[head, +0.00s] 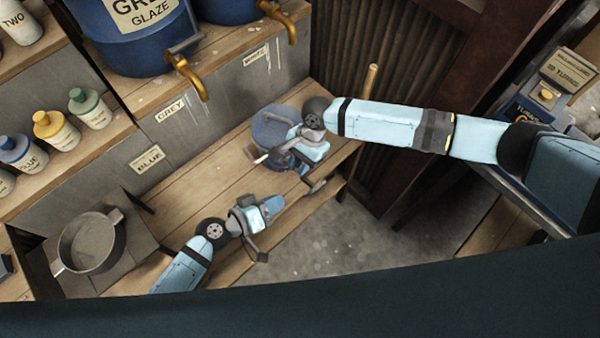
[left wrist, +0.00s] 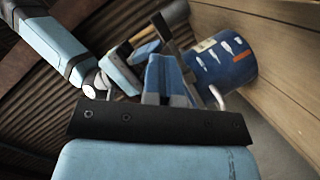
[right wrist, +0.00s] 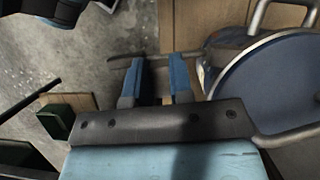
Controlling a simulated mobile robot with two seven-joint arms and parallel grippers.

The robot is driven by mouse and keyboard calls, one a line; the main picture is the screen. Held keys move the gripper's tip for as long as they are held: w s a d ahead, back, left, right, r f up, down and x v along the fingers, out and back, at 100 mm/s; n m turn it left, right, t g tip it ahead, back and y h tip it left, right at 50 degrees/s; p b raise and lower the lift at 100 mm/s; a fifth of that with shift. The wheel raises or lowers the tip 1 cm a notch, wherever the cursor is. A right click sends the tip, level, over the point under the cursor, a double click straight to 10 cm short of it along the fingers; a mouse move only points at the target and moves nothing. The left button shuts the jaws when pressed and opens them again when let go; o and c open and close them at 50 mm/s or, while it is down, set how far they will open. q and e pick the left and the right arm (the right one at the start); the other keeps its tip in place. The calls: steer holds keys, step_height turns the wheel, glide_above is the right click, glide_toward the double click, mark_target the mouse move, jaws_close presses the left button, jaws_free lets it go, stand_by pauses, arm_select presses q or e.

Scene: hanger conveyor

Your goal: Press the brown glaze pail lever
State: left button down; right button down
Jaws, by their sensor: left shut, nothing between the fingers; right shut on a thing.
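No brown label or brown glaze pail can be made out. A large blue pail (head: 135,40) on the shelf is marked GREY GLAZE and has a brass tap lever (head: 186,75). A second blue pail (head: 225,8), its name out of view, has a brass lever (head: 277,17). My right gripper (head: 291,160) is shut at a small blue bucket (head: 272,124) on the lower bench, seemingly on its grey handle; the grip is partly hidden. The bucket also shows in the left wrist view (left wrist: 228,58). My left gripper (head: 268,218) is shut and empty, below the right one.
A grey pan (head: 92,243) stands at the left of the wooden bench (head: 195,200). Several glaze bottles (head: 55,130) line the left shelf. Tags read GREY (head: 170,110) and BLUE (head: 149,160). A dark post (head: 420,100) stands behind my right arm. The bench middle is clear.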

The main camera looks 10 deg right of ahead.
arm_select(q)
steer(key=s+a+r+n+y, duration=0.1)
steer(key=s+n+y, duration=0.1)
steer(key=n, duration=1.2)
steer(key=s+a+r+n+t+y, duration=0.1)
steer(key=s+r+n, duration=0.1)
steer(key=n, duration=1.2)
steer(key=shift+s+a+y, duration=0.3)
steer(key=shift+s+y, duration=0.1)
steer(key=shift+s, duration=0.05)
